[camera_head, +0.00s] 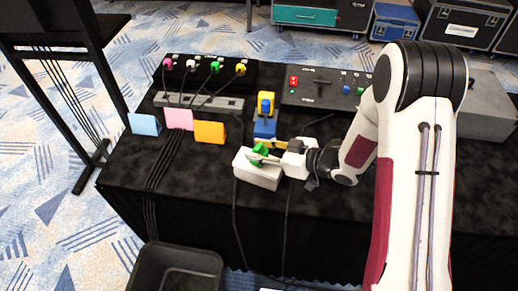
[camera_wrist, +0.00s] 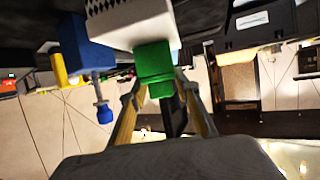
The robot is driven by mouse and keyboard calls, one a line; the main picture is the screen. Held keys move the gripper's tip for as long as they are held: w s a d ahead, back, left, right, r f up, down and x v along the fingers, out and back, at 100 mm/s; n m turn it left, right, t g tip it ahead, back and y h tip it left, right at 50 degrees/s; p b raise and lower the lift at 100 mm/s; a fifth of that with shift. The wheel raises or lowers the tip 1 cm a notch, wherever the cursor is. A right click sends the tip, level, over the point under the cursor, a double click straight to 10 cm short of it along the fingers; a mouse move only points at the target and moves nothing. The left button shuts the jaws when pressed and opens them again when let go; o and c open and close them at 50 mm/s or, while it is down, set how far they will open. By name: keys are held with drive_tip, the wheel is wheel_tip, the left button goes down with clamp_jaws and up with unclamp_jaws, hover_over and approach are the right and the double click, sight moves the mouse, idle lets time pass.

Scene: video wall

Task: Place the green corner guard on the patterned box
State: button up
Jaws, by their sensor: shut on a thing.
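My gripper (camera_head: 274,152) is shut on the green corner guard (camera_head: 261,149), at the top of the white patterned box (camera_head: 258,173) near the table's front edge. In the wrist view my gripper's fingers (camera_wrist: 160,88) are on either side of the green corner guard (camera_wrist: 153,58). The patterned box (camera_wrist: 135,28) shows there as a white block with a dark pattern along one edge. The guard overlaps the box's edge in that view; I cannot tell whether it rests fully on it. My gripper hides part of the guard and box in the head view.
A blue and yellow stand (camera_head: 265,118) is just behind the box. Blue, pink and orange cards (camera_head: 210,132) stand to the left. A control panel (camera_head: 322,88) and plugged cables are at the back. Cables hang over the front edge, above a black bin (camera_head: 175,268).

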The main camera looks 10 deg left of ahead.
drive_tip(key=shift+f, duration=0.15)
drive_tip(key=o, duration=0.9)
drive_tip(key=shift+o, duration=0.2)
drive_tip(key=shift+r, duration=0.2)
drive_tip(key=v, duration=1.2)
drive_tip(key=shift+w+r, duration=0.15)
idle(0.4)
